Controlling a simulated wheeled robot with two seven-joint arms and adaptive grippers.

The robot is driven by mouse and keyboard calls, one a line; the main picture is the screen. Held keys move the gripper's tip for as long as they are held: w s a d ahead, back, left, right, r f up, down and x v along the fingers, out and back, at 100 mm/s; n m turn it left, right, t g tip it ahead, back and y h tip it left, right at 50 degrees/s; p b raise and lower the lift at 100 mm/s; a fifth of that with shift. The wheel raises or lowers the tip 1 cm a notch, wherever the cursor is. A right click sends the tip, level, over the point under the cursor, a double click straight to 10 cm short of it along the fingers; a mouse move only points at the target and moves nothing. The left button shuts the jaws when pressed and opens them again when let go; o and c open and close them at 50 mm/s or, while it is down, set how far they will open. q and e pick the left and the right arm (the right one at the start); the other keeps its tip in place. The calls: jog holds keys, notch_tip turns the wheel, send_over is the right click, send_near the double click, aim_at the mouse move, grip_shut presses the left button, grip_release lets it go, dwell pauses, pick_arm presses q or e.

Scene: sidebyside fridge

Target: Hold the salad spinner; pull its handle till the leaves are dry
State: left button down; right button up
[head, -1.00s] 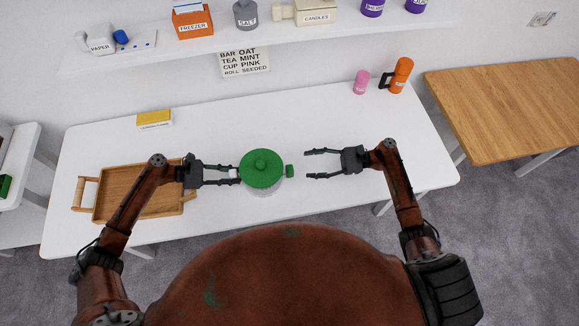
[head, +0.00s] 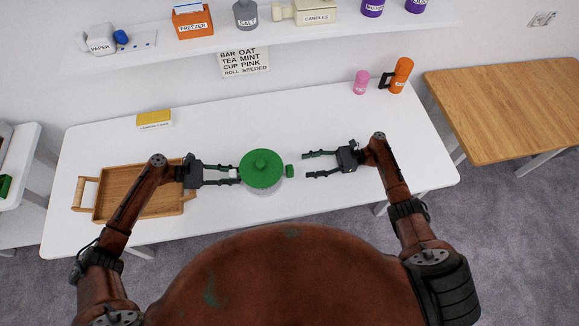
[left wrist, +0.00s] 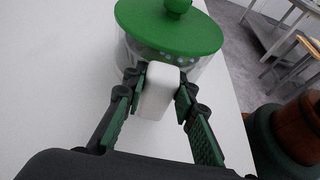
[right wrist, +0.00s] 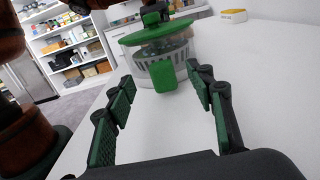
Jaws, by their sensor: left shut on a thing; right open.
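The salad spinner (head: 262,170) stands upright on the white table, with a green lid and knob and a clear bowl. Its pull handle (head: 290,171) is a small green block on its right side; it shows in the right wrist view (right wrist: 166,75) in front of the bowl. My left gripper (head: 236,174) is shut on the spinner's white side grip (left wrist: 158,92). My right gripper (head: 305,165) is open and empty, a short gap to the right of the pull handle, its fingers pointing at it. The basket shows through the bowl; I cannot make out leaves.
A wooden tray (head: 108,213) lies under my left arm. A yellow box (head: 155,117) sits at the table's back left. A pink cup (head: 360,82) and an orange flask (head: 400,75) stand at the back right. A shelf (head: 190,45) hangs above. The table right of the spinner is clear.

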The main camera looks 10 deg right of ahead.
aim_at(291, 168)
jog(key=shift+f, duration=0.45)
jog(key=shift+w+a, duration=0.1)
jog(key=shift+a, duration=3.7)
jog(key=shift+c, duration=0.2)
grip_shut()
